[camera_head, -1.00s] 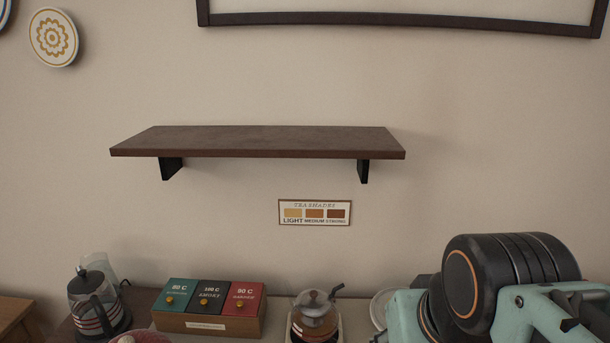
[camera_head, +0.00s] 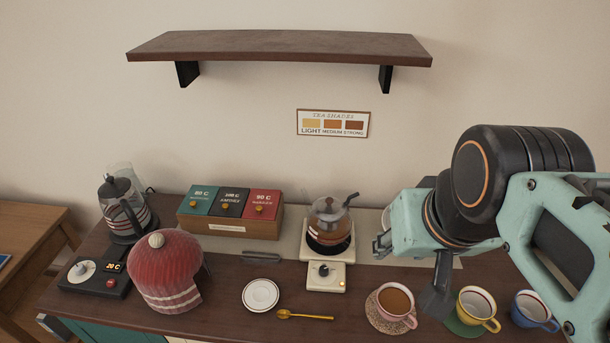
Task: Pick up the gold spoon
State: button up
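The gold spoon (camera_head: 304,315) lies flat on the dark wooden counter near its front. Its bowl points left, close to the white saucer (camera_head: 261,294), and its handle runs right. My gripper (camera_head: 436,299) seems to be the dark grey part hanging below my teal wrist, right of the spoon and apart from it. It is seen at a poor angle, so its fingers cannot be told apart. Nothing is visibly held.
A kettle (camera_head: 125,215), red tea cosy (camera_head: 166,272), tea box (camera_head: 229,211) and glass teapot on a warmer (camera_head: 328,228) stand behind or left. Pink (camera_head: 394,303), yellow (camera_head: 475,306) and blue (camera_head: 533,308) cups stand right. A wall shelf (camera_head: 280,48) is above.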

aim_at(282, 314)
jog(key=k+j+u, duration=0.1)
jog(key=j+u, duration=0.3)
jog(key=l+u, duration=0.5)
jog(key=k+l+z, duration=0.15)
jog(key=l, duration=0.2)
jog(key=i+j+u, duration=0.15)
jog(key=j, duration=0.15)
